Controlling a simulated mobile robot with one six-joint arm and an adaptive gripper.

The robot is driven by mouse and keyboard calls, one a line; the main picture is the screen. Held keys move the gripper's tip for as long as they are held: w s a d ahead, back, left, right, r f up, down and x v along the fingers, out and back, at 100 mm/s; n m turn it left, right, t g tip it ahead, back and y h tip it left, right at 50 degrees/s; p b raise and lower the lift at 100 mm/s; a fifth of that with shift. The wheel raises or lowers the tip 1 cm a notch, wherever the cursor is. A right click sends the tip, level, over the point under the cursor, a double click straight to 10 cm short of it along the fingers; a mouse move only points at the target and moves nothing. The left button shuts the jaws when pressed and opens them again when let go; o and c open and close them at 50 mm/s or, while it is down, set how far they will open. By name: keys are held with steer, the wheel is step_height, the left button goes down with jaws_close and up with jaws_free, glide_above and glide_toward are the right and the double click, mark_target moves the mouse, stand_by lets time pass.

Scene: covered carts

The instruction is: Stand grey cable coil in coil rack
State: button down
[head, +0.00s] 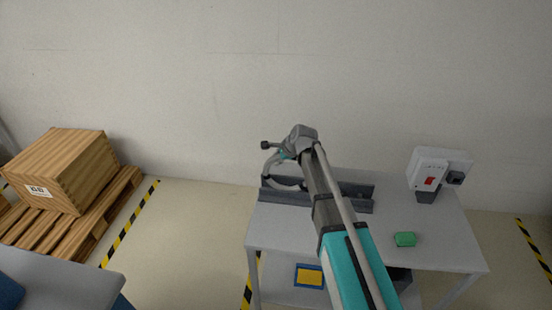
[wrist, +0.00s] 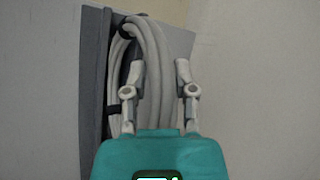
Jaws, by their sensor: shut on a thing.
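The grey cable coil (wrist: 155,55) stands on edge in the wrist view, with dark ties around its strands. My gripper (wrist: 157,70) is shut on it, with one finger on each side of the near strands. In the head view my gripper (head: 279,163) is over the left end of the coil rack (head: 330,203), a long dark grey trough on the table. The coil's lower part seems to be between the rack's walls; its bottom is hidden, so I cannot tell if it touches the floor of the rack. A dark rack wall (wrist: 96,70) runs left of the coil.
The grey table (head: 440,255) also holds a green block (head: 405,239) and a white box with a red switch (head: 425,170). A blue and yellow tray (head: 309,276) lies on its lower shelf. A wooden crate (head: 65,170) sits on a pallet at left. A wall stands behind.

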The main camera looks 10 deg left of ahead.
stand_by(0.4)
steer(key=shift+c, duration=1.8)
jaws_free()
steer(key=shift+f, duration=0.1)
